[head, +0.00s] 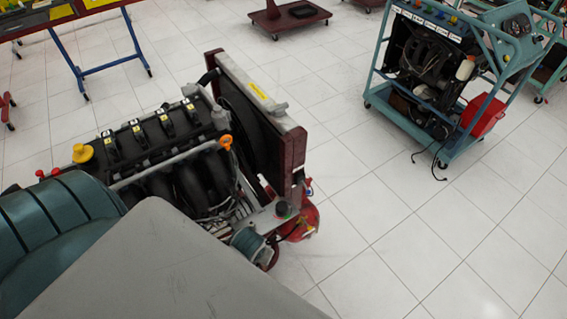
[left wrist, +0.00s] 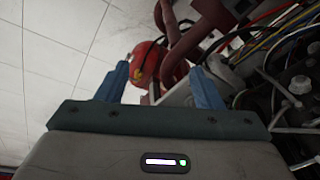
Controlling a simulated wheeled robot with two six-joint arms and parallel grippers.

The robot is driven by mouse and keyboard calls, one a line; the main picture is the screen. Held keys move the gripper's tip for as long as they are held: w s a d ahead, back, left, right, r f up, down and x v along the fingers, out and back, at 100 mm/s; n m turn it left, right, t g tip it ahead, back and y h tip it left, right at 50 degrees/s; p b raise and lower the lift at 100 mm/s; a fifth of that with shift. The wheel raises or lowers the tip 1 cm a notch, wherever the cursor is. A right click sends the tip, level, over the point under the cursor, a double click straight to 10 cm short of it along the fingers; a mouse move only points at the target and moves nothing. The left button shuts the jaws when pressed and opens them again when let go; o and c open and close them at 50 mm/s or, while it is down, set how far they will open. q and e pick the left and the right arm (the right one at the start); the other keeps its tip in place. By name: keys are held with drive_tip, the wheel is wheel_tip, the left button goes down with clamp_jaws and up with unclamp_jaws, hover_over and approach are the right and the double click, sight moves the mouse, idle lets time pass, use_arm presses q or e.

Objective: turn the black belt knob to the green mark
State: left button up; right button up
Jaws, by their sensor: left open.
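The black knob (head: 283,209) stands on a grey plate at the front corner of the engine trainer, below the radiator. A small green spot (head: 292,214) shows right beside it. In the left wrist view my left gripper (left wrist: 160,86) is open, its two blue fingers apart with nothing between their tips. Beyond the fingers are a red rounded part (left wrist: 148,63) and a pale bracket. I cannot make out the knob in the left wrist view. In the head view a large grey surface covers the lower middle, and my left fingertips cannot be made out. My right gripper is not in view.
The engine (head: 165,140) and the upright radiator (head: 262,90) stand close to the knob. Loose wires and hoses (left wrist: 265,60) crowd the right of the left wrist view. A teal wheeled trainer (head: 440,80) stands at the right. The tiled floor (head: 400,230) between is clear.

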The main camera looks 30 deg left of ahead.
use_arm(q)
drive_tip(key=w+r+n+y+p, duration=0.1)
drive_tip(key=w+r+n, duration=0.45)
drive_tip(key=w, duration=0.35)
drive_tip(key=n+g+y+p, duration=0.1)
drive_tip(key=n, duration=0.5)
approach(282, 206)
drive_tip(key=shift+y, duration=0.3)
drive_tip(key=p+x, duration=0.1)
drive_tip(key=x, duration=0.2)
drive_tip(key=p+x, duration=0.1)
drive_tip(key=x, duration=0.2)
drive_tip(key=shift+d+f, duration=0.15)
drive_tip(key=shift+f, duration=0.25)
drive_tip(key=shift+p+x, duration=0.3)
drive_tip(key=shift+x, duration=0.6)
drive_tip(key=c, duration=1)
drive_tip(key=shift+o, duration=0.2)
